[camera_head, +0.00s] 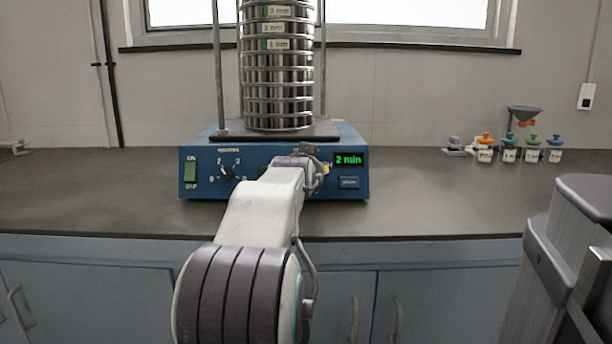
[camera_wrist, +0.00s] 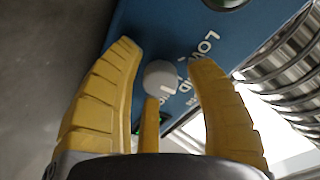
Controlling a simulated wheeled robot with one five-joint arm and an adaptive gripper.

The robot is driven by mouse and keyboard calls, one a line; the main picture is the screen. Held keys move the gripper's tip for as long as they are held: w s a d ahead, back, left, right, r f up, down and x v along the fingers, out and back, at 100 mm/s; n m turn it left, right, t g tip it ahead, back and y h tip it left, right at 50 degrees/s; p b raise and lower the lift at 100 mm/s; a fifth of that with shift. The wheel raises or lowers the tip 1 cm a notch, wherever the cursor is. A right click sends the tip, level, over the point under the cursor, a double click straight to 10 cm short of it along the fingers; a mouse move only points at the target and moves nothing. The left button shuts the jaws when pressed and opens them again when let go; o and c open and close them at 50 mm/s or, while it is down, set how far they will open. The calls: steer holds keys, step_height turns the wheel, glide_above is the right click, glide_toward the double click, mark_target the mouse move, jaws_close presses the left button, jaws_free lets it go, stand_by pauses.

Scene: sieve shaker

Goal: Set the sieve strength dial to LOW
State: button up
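The sieve shaker (camera_head: 195,158) is a blue box on the counter with a stack of steel sieves (camera_head: 278,85) on top. In the wrist view, a round pale knob (camera_wrist: 160,79) sits on the blue panel beside white lettering that reads LOW and, partly covered, what looks like MID. My gripper (camera_wrist: 166,58) is open, with its yellow fingers on both sides of the knob and visible gaps to it. I cannot tell where the knob points. In the head view my arm hides most of the panel's middle, including this knob.
A numbered black dial (camera_head: 226,174) and a green ON/STOP switch (camera_head: 190,172) are at the panel's left. A display (camera_head: 348,159) reads 2 min, above a button (camera_head: 349,183). Small colour-topped containers (camera_head: 509,151) stand at the right.

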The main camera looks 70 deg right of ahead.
jaws_close()
stand_by(0.4)
steer(key=shift+w+r+n, duration=0.1)
steer(key=shift+n, duration=1.4)
steer(key=shift+o, duration=0.9)
jaws_free()
steer(key=v, duration=1.2)
steer(key=shift+f, duration=0.3)
